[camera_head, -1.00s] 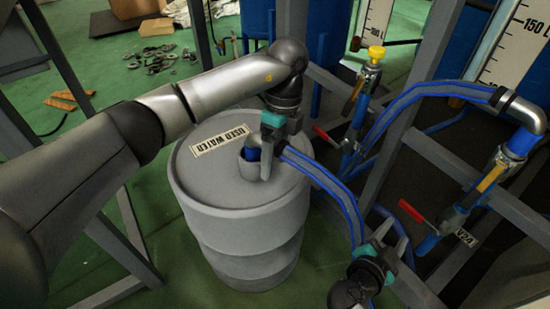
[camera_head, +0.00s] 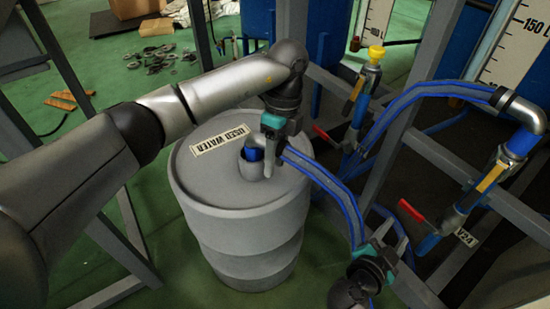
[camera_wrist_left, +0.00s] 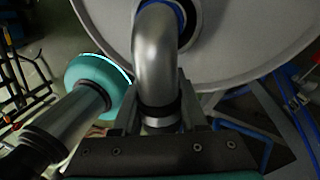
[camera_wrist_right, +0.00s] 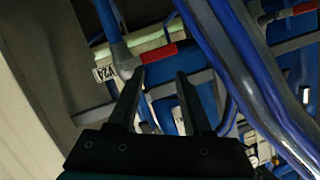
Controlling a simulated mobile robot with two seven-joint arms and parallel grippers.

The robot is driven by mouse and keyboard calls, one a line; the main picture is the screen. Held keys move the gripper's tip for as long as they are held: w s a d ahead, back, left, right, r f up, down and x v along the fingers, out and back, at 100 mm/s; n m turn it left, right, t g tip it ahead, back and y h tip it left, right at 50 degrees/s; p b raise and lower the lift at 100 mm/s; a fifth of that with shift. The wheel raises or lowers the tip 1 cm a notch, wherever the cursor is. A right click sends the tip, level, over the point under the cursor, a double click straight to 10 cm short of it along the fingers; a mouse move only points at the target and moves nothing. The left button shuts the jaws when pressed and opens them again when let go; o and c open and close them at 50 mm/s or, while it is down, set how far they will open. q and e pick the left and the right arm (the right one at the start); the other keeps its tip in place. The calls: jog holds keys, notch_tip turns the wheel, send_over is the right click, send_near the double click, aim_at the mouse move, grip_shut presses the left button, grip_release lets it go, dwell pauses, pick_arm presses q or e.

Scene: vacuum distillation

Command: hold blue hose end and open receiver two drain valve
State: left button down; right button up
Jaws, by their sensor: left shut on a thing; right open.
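My left gripper (camera_head: 268,150) is shut on the blue hose's metal elbow end (camera_wrist_left: 155,60). The elbow bends down into the opening in the top of the grey drum (camera_head: 235,195); how deep it reaches is hidden. The blue hose (camera_head: 325,180) runs from it to the right. A red-handled valve (camera_head: 411,212) with a V2A tag (camera_head: 465,237) is at the right; its red handle also shows in the right wrist view (camera_wrist_right: 158,52). My right gripper (camera_head: 388,240) is open and empty, left of and below this handle, with its fingers pointing toward it and apart from it.
Another red-handled valve (camera_head: 325,134) and a yellow-capped pipe (camera_head: 375,54) stand behind the hose. Grey frame bars (camera_head: 430,155) cross the right side. Loose parts (camera_head: 160,57) lie on the green floor at the back left.

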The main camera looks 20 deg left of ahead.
jog(key=shift+o, duration=0.6)
jog(key=m+t+y, duration=0.5)
jog(key=m+y, duration=0.1)
jog(key=y, duration=0.2)
send_near(411, 213)
jog(key=w, duration=1)
jog(key=shift+w+a, duration=0.25)
jog(key=shift+w, duration=0.15)
grip_shut()
dwell(0.5)
dwell(1.0)
